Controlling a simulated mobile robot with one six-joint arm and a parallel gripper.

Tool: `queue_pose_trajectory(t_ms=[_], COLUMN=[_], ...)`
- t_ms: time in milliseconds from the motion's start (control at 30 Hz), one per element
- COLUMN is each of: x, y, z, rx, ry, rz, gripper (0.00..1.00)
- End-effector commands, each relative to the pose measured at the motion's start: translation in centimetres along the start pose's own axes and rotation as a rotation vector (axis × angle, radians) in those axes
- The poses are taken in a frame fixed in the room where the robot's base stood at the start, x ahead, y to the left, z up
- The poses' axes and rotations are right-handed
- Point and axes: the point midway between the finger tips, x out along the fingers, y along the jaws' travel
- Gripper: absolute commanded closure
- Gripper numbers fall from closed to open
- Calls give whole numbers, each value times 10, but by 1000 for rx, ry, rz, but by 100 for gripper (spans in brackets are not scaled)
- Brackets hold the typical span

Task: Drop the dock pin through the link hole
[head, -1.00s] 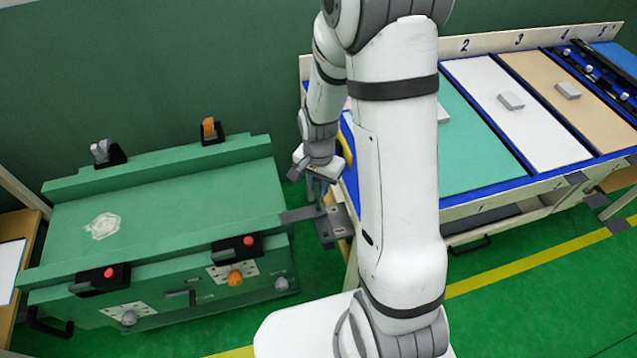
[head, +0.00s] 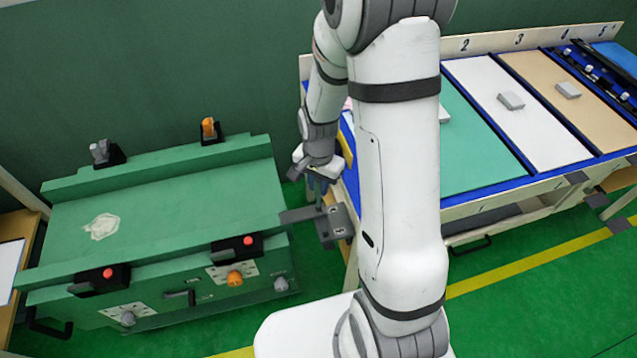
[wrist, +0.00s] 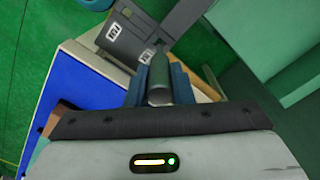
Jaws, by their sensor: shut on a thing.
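My gripper (head: 318,188) points down at the right end of the green cart. In the wrist view its blue fingers (wrist: 159,82) are shut on the dock pin (wrist: 159,92), a grey cylinder. The grey link bar (head: 297,214) runs from the cart to a grey dock block (head: 333,224). The block also shows in the wrist view (wrist: 120,38), with white labels. The pin's far end is over or close to the bar and block. The link hole is hidden, and I cannot tell whether the pin is in it.
The green cart (head: 150,205) with black and orange clamps is at left. A workbench with numbered coloured panels (head: 485,150) is at right, close beside my gripper. Green floor with a yellow line (head: 540,261) lies in front.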

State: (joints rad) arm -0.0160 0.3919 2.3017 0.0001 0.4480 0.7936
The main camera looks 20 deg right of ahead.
Motion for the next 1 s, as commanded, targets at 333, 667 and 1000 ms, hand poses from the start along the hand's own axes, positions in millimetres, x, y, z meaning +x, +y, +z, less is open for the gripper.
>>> queue_pose_trajectory(t_ms=[333,667,1000], x=[0,2,10], y=[0,0,0], z=[0,0,0], rx=[0,0,0], ry=[0,0,0], rz=[0,0,0], gripper=[100,100,100])
